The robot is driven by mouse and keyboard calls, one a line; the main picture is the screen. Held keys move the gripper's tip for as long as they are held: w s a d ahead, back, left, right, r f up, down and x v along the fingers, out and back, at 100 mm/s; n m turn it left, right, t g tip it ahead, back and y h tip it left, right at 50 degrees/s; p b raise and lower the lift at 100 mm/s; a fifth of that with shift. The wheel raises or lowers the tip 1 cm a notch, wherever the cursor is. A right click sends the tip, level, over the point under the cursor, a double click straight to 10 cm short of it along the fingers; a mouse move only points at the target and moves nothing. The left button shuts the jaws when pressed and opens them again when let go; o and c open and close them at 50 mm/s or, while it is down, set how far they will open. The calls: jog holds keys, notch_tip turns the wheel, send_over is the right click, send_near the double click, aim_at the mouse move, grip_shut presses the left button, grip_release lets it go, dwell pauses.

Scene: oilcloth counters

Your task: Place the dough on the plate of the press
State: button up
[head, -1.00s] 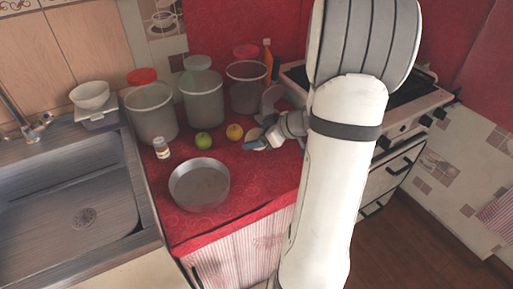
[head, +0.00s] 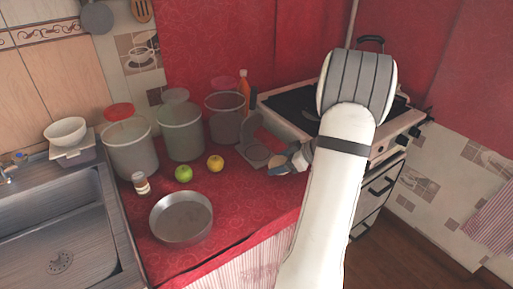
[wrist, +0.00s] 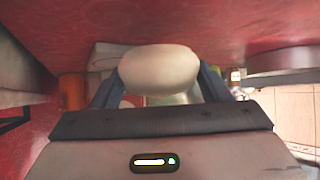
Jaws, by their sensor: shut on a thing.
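The dough (wrist: 160,68) is a smooth, cream-coloured rounded lump. My gripper (wrist: 160,80) is shut on it, with one dark blue finger at each side. In the head view the dough (head: 278,161) shows small at the tip of my gripper (head: 287,164), just in front of the press. The press (head: 254,154) is grey with a red part, standing on the counter beside the stove. My gripper and the dough hide part of its plate. I cannot tell the dough's height above the plate.
A yellow fruit (head: 215,163) and a green apple (head: 183,174) lie left of the press. A round metal pan (head: 181,218) sits in front. Grey canisters (head: 180,132) and an orange bottle (head: 243,88) stand behind. The stove (head: 290,106) is at right.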

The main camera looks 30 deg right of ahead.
jog(key=p, duration=0.1)
send_near(257, 152)
jog(key=w+a, duration=0.1)
jog(key=w+a+f, duration=0.1)
jog(key=a, duration=0.1)
jog(key=w+a, duration=0.1)
jog(key=shift+a+f, duration=0.15)
jog(key=shift+a, duration=0.15)
jog(key=w, duration=0.1)
jog(key=w+f+p, duration=0.1)
jog(key=w, duration=0.1)
jog(key=shift+w, duration=0.2)
jog(key=shift+f, duration=0.3)
jog(key=shift+f+b, duration=0.2)
jog(key=shift+b, duration=0.1)
jog(key=o, duration=1.1)
jog(key=shift+o, duration=0.2)
jog(key=shift+s+r, duration=0.1)
